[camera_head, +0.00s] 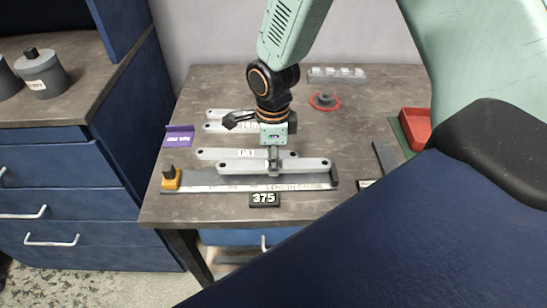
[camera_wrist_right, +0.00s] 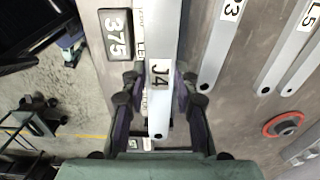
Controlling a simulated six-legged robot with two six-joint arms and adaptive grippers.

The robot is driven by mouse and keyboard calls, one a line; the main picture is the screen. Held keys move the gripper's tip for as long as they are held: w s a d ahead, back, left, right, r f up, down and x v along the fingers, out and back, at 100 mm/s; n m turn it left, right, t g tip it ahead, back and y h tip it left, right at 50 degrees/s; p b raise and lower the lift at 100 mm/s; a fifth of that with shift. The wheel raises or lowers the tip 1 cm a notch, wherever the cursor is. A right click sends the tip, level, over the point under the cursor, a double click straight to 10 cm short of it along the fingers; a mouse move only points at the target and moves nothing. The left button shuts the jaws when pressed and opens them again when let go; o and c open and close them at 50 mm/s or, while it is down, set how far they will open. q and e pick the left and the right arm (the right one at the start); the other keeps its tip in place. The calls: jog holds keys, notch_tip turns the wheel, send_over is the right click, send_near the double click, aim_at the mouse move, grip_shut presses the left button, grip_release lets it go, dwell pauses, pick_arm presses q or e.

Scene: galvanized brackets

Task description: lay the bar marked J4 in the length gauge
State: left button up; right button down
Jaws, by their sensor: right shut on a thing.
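The pale grey bar marked J4 (camera_head: 305,166) is in my right gripper (camera_head: 273,172), which is shut around it. In the right wrist view the J4 bar (camera_wrist_right: 160,110) runs lengthwise between the fingers (camera_wrist_right: 160,95), its label facing the camera. The length gauge (camera_head: 205,187) lies along the table's front, with a yellow block (camera_head: 171,180) at its left end and a dark stop at its right end. The bar is above or just behind the gauge's right part, roughly parallel to it; I cannot tell whether they touch. My left gripper is not in view.
A bar with a label ending in 3 (camera_wrist_right: 220,45) lies close behind the held bar. More bars (camera_head: 222,127) lie farther back. A black 375 plate (camera_head: 264,199) sits in front of the gauge. A red-rimmed round part (camera_head: 323,101) and red bin (camera_head: 415,125) are beyond.

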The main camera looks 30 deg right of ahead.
jog(key=shift+f+b, duration=0.5)
jog(key=shift+f, duration=0.2)
jog(key=shift+d+f+b, duration=0.1)
jog(key=shift+f+b, duration=0.3)
jog(key=shift+f, duration=0.25)
jog(key=shift+f+b, duration=0.35)
jog(key=shift+f, duration=0.35)
jog(key=shift+r, duration=0.1)
jog(key=c, duration=0.9)
grip_release()
jog(key=shift+c, duration=0.2)
notch_tip(320, 180, up, 12)
